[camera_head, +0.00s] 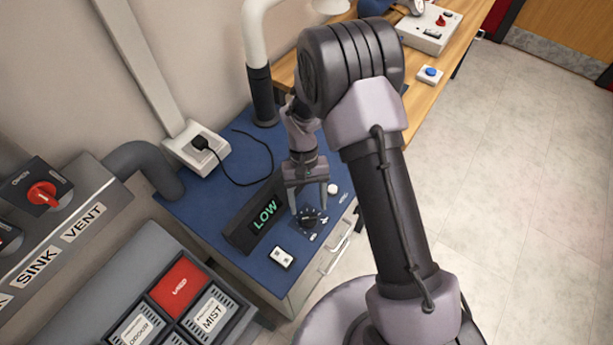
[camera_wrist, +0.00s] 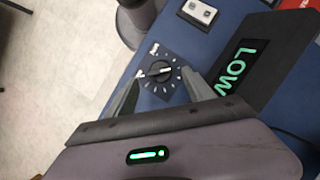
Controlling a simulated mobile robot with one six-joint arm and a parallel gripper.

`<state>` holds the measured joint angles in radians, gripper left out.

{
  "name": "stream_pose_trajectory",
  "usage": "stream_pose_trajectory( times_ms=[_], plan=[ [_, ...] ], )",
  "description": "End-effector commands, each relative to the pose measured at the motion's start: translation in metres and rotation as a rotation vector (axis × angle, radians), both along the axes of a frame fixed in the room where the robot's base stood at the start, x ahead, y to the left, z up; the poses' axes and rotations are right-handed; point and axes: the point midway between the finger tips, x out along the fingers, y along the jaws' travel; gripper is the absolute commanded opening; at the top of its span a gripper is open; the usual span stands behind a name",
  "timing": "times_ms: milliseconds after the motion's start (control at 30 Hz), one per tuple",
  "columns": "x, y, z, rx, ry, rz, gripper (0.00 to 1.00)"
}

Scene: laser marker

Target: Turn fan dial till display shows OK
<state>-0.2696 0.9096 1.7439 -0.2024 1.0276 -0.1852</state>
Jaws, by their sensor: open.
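The fan dial (camera_head: 309,218) is a round black knob on a dark plate near the front edge of the blue surface. In the wrist view the dial (camera_wrist: 160,71) has a pale pointer line and a ring of light marks. The display (camera_head: 262,214) is a black slanted box reading LOW in green; it also shows in the wrist view (camera_wrist: 236,69). My gripper (camera_head: 308,211) is open above the dial, pointing down. In the wrist view its fingers (camera_wrist: 163,88) lie on either side of the dial, and no contact is visible.
A white switch (camera_head: 282,257) lies left of the dial and a white round button (camera_head: 332,189) lies right of it. A socket box (camera_head: 197,148) with a black cable stands behind. A wall panel with a red knob (camera_head: 42,194) is at far left.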

Motion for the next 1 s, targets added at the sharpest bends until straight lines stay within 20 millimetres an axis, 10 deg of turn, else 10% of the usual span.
stream_pose_trajectory(
  times_ms=[400, 1000],
  plan=[
    [0.048, 0.006, 0.117, 0.0, -0.003, 0.0, 0.62],
    [0.053, 0.006, 0.131, 0.001, -0.003, 0.0, 0.62]
  ],
)
